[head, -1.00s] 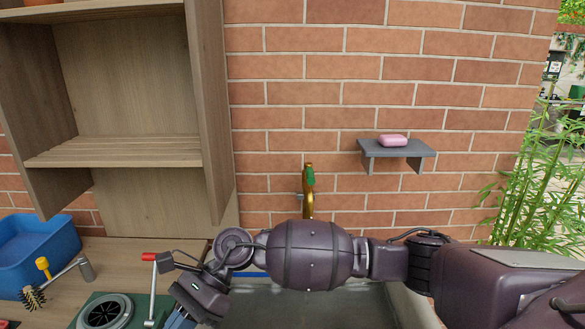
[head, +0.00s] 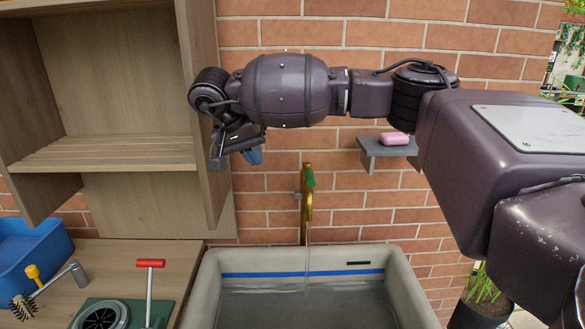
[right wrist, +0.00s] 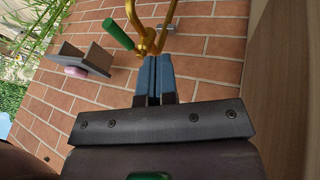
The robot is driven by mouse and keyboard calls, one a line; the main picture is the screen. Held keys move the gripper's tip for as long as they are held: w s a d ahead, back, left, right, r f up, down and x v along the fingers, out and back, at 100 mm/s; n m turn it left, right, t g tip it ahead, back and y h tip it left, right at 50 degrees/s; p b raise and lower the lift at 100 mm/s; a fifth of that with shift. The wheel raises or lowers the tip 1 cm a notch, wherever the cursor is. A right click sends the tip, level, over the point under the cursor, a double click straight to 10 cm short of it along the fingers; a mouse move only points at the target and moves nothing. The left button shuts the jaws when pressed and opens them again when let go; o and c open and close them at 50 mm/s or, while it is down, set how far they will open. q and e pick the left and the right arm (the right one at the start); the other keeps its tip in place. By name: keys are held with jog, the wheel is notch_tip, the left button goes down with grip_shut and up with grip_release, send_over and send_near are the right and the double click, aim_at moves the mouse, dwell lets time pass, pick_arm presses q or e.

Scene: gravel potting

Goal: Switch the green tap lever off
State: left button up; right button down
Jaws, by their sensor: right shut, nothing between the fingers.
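The brass tap (head: 304,222) stands upright against the brick wall, with its green lever (head: 310,178) at the top. A thin stream of water runs from its spout into the basin. In the right wrist view the green lever (right wrist: 118,34) sticks out to the left of the tap (right wrist: 150,42). My right gripper (head: 254,157) is up and to the left of the tap in the head view, its blue fingertips mostly hidden behind its own body. In the right wrist view its blue fingers (right wrist: 158,62) are shut and empty, pointing towards the tap. My left gripper is out of view.
A grey sink (head: 350,258) holds water below the tap. A wooden shelf unit (head: 110,152) stands close left of my gripper. A wall shelf (head: 378,153) with pink soap (head: 395,139) is at right. A blue bin (head: 40,255) and red-handled tool (head: 150,264) are at lower left.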

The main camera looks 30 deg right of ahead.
aim_at(309, 173)
jog(key=r, duration=0.1)
jog(key=d, duration=0.1)
jog(key=r+h, duration=0.1)
jog(key=shift+w+d+r, duration=0.25)
jog(key=shift+d+r, duration=0.05)
jog(key=shift+d, duration=0.05)
jog(key=s+d+r+p+x, duration=0.1)
jog(key=s+d+x, duration=0.1)
jog(key=x, duration=1)
jog(key=shift+s+d+f, duration=0.1)
jog(key=shift+s+d, duration=0.05)
